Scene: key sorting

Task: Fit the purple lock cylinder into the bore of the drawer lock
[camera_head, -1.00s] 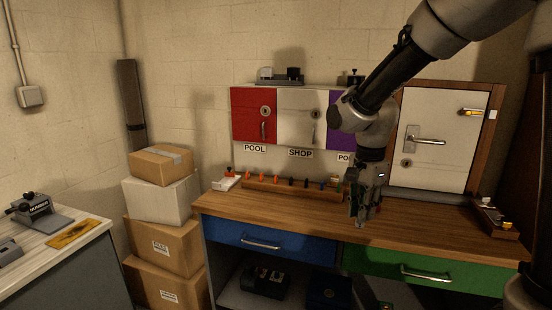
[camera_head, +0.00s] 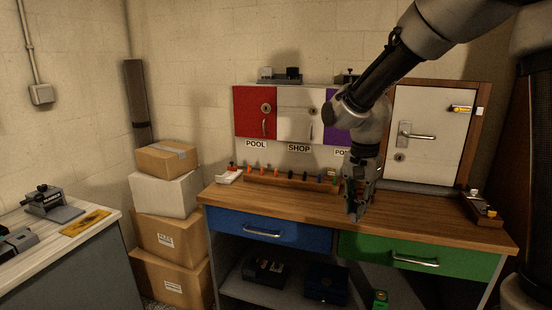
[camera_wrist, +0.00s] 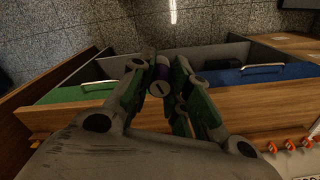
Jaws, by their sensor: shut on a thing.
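My gripper (camera_head: 355,211) hangs over the front of the wooden bench, near where the blue drawer (camera_head: 268,229) meets the green drawer (camera_head: 420,257). In the wrist view my gripper (camera_wrist: 160,78) is shut on the purple lock cylinder (camera_wrist: 161,72), a small round piece with a pale slotted end and a purple side. The blue drawer (camera_wrist: 262,75) also shows at right there, and the green drawer (camera_wrist: 75,93) at left. Both drawers look shut in the head view. I cannot make out the bore of a drawer lock for certain.
A wooden rack (camera_head: 290,181) with several coloured keys stands along the bench back. Red, white and purple cabinets hang above. A small tray (camera_head: 482,208) sits at the bench's right end. Stacked boxes (camera_head: 165,195) stand left. The bench top (camera_head: 290,202) has clear room.

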